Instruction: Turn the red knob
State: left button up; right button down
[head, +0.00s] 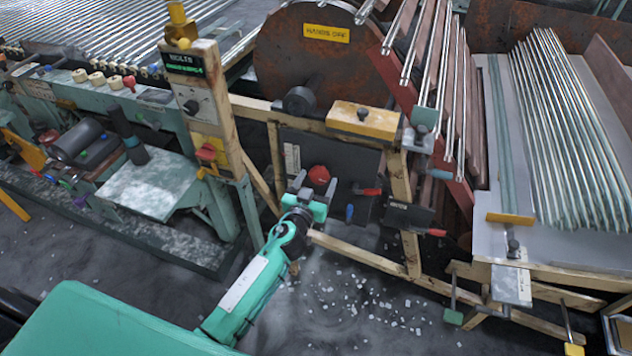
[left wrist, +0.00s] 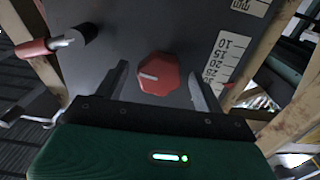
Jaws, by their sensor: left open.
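The red knob (head: 319,175) sits on a dark panel (head: 350,165) in the middle of the head view. In the left wrist view the red knob (left wrist: 158,74) is faceted, with a pale line on its face pointing left. My left gripper (head: 314,190) is open in front of the panel. In the left wrist view its two fingers (left wrist: 157,85) stand on either side of the knob, with a gap on each side. Whether the fingertips touch the panel I cannot tell. My right gripper is not in view.
A numbered scale (left wrist: 228,55) is on the panel right of the knob. A red-handled lever (left wrist: 45,46) is left of it. A wooden frame beam (head: 355,250) runs below the panel. White shards (head: 370,310) litter the floor. A glass tube rack (head: 570,130) stands right.

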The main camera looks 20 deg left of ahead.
pick_arm(q)
jog(key=c, duration=1)
jog(key=shift+m, duration=0.3)
